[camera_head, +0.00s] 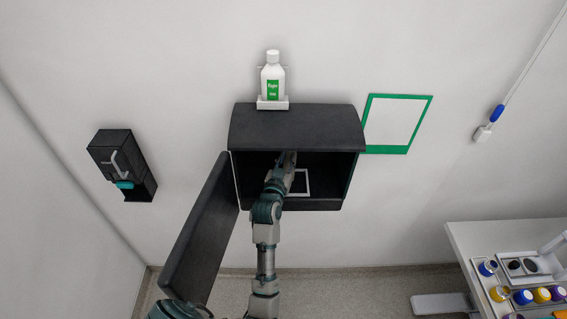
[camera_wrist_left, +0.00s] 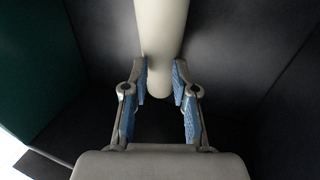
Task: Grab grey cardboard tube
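The pale grey tube (camera_wrist_left: 161,45) comes down from the top middle of the left wrist view, with its rounded end showing. My left gripper (camera_wrist_left: 161,75) has its two blue-padded fingers on either side of the tube near that end. The fingertips are very close to the tube's sides. I cannot tell if they press on it. In the head view my left arm reaches through the open front of a black wall cabinet (camera_head: 297,129), with the left gripper (camera_head: 289,160) inside. The tube cannot be made out there. My right gripper is not in view.
The cabinet door (camera_head: 202,228) hangs open left of my arm. A white bottle (camera_head: 272,77) stands above the cabinet. A green-framed panel (camera_head: 408,151) is right of it. A black dispenser (camera_head: 122,163) hangs left. A white table (camera_head: 466,240) with several coloured jars stands at lower right.

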